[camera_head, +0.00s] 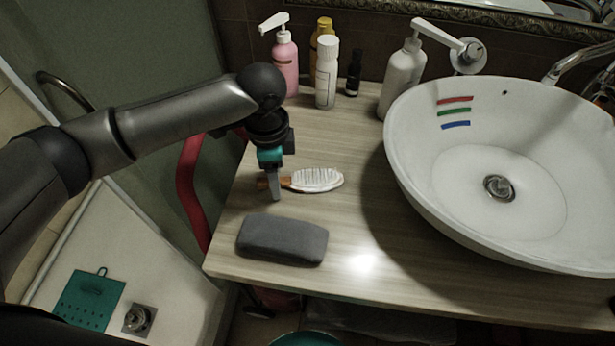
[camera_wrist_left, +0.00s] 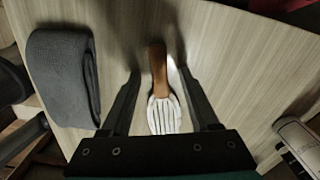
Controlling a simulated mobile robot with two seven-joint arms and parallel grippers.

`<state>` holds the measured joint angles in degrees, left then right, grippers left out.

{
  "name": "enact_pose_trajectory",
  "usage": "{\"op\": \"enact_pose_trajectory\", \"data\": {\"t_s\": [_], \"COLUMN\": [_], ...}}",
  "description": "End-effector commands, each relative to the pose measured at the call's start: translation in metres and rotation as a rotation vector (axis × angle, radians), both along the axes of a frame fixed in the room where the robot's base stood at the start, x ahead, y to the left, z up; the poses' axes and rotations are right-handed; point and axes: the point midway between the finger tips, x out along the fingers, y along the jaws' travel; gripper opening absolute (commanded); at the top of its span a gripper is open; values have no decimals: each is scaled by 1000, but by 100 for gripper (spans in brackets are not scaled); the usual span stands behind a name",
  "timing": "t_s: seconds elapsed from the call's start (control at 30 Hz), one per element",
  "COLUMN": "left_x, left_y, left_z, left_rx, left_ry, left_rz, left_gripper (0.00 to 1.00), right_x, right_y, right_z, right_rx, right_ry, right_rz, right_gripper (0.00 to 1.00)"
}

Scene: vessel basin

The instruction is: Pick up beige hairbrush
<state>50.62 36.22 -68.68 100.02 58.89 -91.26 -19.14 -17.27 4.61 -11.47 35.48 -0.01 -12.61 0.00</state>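The hairbrush (camera_head: 318,179) lies on the wooden counter (camera_head: 345,225), with a pale bristled head to the right and a brown handle to the left. My left gripper (camera_head: 274,196) points down at the handle and hides part of it. In the left wrist view the brush (camera_wrist_left: 160,75) lies between the two spread fingers of my left gripper (camera_wrist_left: 159,74), with a gap on each side. Whether the fingertips touch the counter I cannot tell. My right gripper is not in view.
A dark grey folded cloth or pouch (camera_head: 282,240) lies in front of the brush. A large white basin (camera_head: 420,190) stands to the right. A pink pump bottle (camera_head: 286,65), a white bottle (camera_head: 327,75) and a grey-white dispenser (camera_head: 402,80) stand behind. The counter's left edge is close.

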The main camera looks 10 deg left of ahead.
Motion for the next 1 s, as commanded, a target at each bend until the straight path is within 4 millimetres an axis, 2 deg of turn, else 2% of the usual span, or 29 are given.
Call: {"op": "enact_pose_trajectory", "data": {"t_s": [0.07,0.5,1.0], "left_x": [0,0,0], "left_y": [0,0,0], "left_z": [0,1,2], "left_rx": [0,0,-1], "left_ry": [0,0,-1], "left_rz": [0,0,0], "left_gripper": [51,2,0], "right_x": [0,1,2], "right_y": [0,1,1], "right_z": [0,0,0], "right_rx": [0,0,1], "right_ry": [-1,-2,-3], "right_rz": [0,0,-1], "right_gripper": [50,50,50]}}
